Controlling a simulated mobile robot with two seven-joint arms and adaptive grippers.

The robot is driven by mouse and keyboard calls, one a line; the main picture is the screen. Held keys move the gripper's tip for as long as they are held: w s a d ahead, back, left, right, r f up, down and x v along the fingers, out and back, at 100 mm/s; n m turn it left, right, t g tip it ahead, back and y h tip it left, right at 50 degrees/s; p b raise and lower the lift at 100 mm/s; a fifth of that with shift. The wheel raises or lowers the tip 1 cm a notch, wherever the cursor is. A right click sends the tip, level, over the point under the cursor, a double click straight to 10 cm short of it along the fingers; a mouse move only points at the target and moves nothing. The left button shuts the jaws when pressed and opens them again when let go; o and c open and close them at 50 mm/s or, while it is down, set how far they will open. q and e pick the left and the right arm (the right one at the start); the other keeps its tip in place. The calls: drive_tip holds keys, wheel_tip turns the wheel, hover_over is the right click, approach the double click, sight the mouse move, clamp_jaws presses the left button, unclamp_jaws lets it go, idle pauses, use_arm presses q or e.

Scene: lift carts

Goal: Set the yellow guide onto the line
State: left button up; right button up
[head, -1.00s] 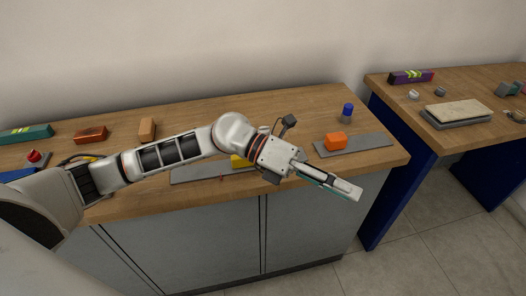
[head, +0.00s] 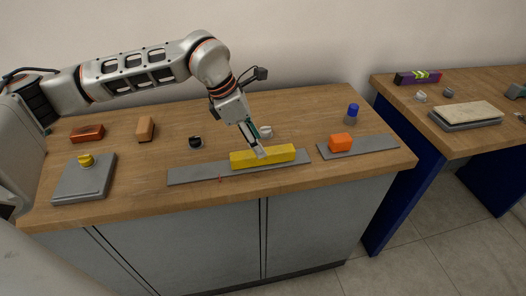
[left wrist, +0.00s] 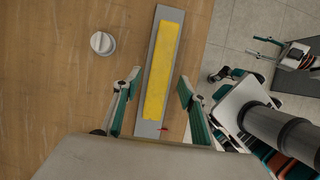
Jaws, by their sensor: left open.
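The yellow guide (head: 262,157) is a long bar lying along a grey strip (head: 195,175) near the bench's front edge. A small red line (head: 220,180) marks the strip, a little left of the guide's left end. In the left wrist view the guide (left wrist: 160,70) and red line (left wrist: 163,129) are a short way apart. My left gripper (head: 258,150) points down over the guide's middle. Its open fingers (left wrist: 157,98) straddle the guide in the wrist view, with nothing held. What seems to be my right gripper (left wrist: 270,49) shows small, off the bench; its jaw state is unclear.
An orange block (head: 341,142) sits on a second grey strip (head: 378,144) to the right, with a blue cylinder (head: 353,110) behind. A grey plate (head: 72,185) bears a yellow knob (head: 86,160).

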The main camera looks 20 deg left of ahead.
sight(250, 153)
use_arm(q)
drive_tip(key=x, duration=0.5)
clamp_jaws()
drive_tip(key=shift+s+a+r+p, duration=0.1)
drive_tip(key=shift+s+a+p, duration=0.15)
drive_tip(key=shift+s+a, duration=0.4)
drive_tip(key=shift+s+a+p, duration=0.2)
drive_tip(key=shift+s+a, duration=0.1)
drive_tip(key=shift+a, duration=0.55)
unclamp_jaws()
drive_tip(key=shift+d, duration=0.1)
